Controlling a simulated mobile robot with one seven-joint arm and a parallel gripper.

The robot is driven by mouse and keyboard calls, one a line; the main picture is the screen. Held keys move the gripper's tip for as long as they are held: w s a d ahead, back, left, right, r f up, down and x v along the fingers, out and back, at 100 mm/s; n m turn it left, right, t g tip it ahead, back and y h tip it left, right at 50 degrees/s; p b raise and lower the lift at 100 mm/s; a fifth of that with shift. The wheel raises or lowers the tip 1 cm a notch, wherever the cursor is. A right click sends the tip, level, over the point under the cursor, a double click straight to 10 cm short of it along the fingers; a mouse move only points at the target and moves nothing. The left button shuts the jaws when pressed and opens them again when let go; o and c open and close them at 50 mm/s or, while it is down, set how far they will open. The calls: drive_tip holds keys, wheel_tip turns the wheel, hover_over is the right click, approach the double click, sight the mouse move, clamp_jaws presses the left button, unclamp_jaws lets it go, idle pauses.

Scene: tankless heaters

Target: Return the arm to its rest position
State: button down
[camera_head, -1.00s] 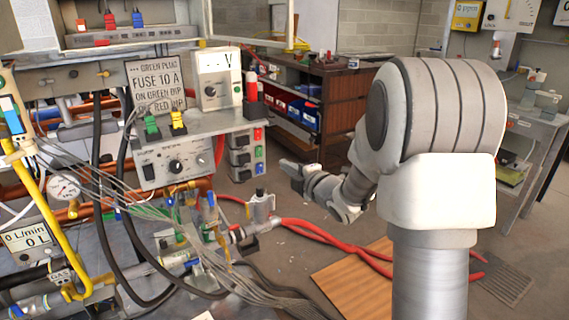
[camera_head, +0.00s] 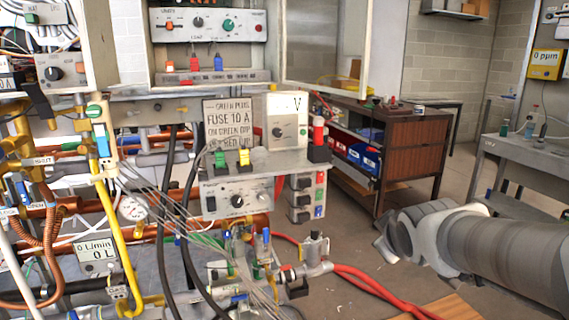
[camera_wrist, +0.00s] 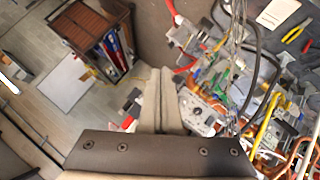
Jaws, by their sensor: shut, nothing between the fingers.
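In the head view my arm (camera_head: 500,245) lies low at the right, reaching in from the right edge over the floor. My fingertips cannot be made out in that view.
The test bench with pipes, hoses and a control box (camera_head: 238,197) fills the left. A brown cabinet (camera_head: 410,150) stands behind my arm. A grey table (camera_head: 530,155) stands at the right. Red hoses (camera_head: 370,285) cross the floor, which is open between bench and cabinet.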

drive_tip(key=s+a+f+m+g+y+p, duration=0.1)
drive_tip(key=s+a+m+g, duration=0.2)
drive_tip(key=s, duration=0.7)
drive_tip(key=s+a+f+m+g+y, duration=0.15)
drive_tip(key=s+m, duration=0.25)
drive_tip(key=s, duration=0.6)
wheel_tip(320, 180, up, 21)
drive_tip(key=p, duration=2)
drive_tip(key=shift+w+a+h, duration=0.2)
drive_tip(key=shift+w+h, duration=0.2)
drive_tip(key=shift+h, duration=0.05)
drive_tip(key=shift+f, duration=0.1)
